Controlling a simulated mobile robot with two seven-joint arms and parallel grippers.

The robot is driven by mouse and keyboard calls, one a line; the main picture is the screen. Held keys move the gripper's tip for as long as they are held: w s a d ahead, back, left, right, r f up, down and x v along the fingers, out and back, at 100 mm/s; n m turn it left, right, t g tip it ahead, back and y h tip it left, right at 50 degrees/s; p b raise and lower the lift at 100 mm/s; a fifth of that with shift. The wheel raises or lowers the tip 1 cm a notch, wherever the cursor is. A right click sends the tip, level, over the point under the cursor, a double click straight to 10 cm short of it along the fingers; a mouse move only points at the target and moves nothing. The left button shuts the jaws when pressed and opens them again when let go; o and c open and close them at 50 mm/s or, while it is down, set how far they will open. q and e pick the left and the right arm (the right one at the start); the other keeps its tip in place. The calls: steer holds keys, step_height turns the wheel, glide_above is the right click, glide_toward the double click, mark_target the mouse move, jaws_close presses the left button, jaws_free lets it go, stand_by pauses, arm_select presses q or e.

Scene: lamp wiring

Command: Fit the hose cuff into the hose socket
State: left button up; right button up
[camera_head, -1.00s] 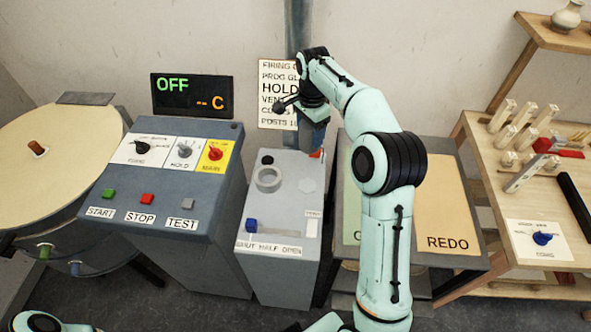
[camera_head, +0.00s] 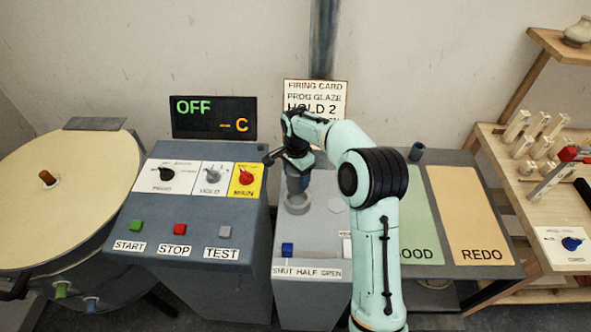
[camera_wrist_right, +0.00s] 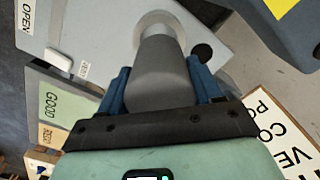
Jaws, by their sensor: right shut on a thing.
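The hose cuff (camera_wrist_right: 160,78) is a grey cylinder in the right wrist view. My right gripper (camera_wrist_right: 165,90) is shut on it, with one blue finger on each side. The hose socket (camera_head: 297,204) is a pale grey ring on top of the grey box. In the right wrist view the socket (camera_wrist_right: 157,20) shows just beyond the cuff's far end. In the head view my right gripper (camera_head: 298,184) is over the socket, pointing down. The cuff's end overlaps the ring in view; I cannot tell whether it is inside. My left gripper is out of view.
The grey box (camera_head: 318,235) has a blue slider (camera_head: 287,249) at its front. The control console (camera_head: 195,205) stands close on the left. The GOOD and REDO bench (camera_head: 465,215) is on the right, partly behind my right arm. A firing card (camera_head: 318,95) is on the wall.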

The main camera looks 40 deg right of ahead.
mark_target(297, 184)
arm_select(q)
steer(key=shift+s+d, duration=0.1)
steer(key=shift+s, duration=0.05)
arm_select(e)
steer(key=shift+s+d, duration=0.15)
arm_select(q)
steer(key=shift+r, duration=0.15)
arm_select(e)
steer(key=shift+f+b, duration=0.5)
steer(key=shift+f, duration=1.6)
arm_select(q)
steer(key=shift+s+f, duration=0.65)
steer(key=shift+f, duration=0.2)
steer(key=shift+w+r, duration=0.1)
arm_select(e)
steer(key=shift+f, duration=0.1)
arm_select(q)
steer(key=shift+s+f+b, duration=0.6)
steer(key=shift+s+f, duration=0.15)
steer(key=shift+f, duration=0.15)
arm_select(e)
steer(key=shift+f, duration=2.1)
steer(key=o, duration=0.8)
